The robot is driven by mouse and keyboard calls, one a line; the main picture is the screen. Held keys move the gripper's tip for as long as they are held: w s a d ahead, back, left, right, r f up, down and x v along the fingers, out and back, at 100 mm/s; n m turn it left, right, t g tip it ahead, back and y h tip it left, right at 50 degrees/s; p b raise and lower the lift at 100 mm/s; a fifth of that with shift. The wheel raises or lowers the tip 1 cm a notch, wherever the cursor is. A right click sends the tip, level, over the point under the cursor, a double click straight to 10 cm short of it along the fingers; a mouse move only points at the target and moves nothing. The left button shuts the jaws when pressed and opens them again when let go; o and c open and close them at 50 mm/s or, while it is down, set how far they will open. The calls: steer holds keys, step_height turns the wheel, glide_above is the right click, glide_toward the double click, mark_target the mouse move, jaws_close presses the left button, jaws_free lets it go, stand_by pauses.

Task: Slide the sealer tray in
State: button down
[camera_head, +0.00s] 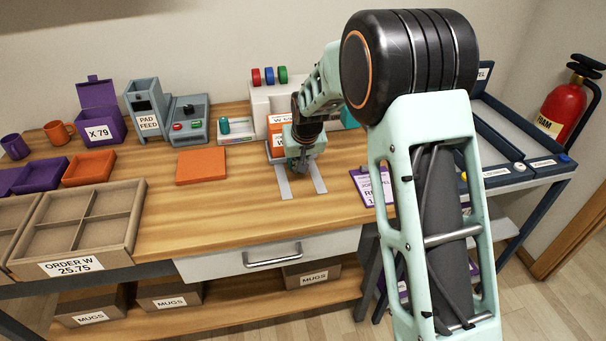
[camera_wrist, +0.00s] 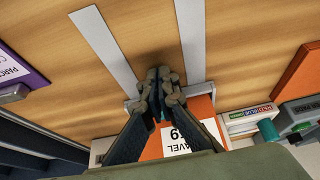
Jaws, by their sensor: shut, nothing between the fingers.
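The sealer tray (camera_wrist: 202,93) shows as a pale edge at the inner end of two grey rails, with an orange piece (camera_wrist: 201,107) bearing a white label on or just behind it. In the head view the orange piece (camera_head: 275,127) shows at the mouth of the white sealer (camera_head: 262,101); my gripper hides much of the tray. The rails (camera_head: 284,186) run toward the table's front edge. My gripper (camera_wrist: 160,82) is shut and empty, pointing down between the rails at the tray's near edge. I cannot tell whether it touches the tray.
An orange pad (camera_head: 201,166) lies left of the rails. A clipboard (camera_head: 367,187) lies to the right. A grey button box (camera_head: 187,124) and a pad feeder (camera_head: 147,108) stand at the back left. A cardboard order box (camera_head: 135,205) stands at the front left. The front middle is clear.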

steer(key=shift+w+a+p, duration=0.2)
steer(key=shift+w+a, duration=0.05)
steer(key=shift+w, duration=0.5)
steer(key=shift+w+a+p, duration=0.2)
steer(key=shift+w, duration=0.55)
steer(key=shift+s+d+b, duration=0.25)
steer(key=shift+s+b, duration=0.05)
steer(key=shift+s, duration=0.45)
steer(key=shift+s+d+b, duration=0.2)
steer(key=shift+s+b, duration=0.1)
steer(key=shift+s, duration=0.45)
step_height(320, 180, up, 9)
steer(key=p, duration=0.5)
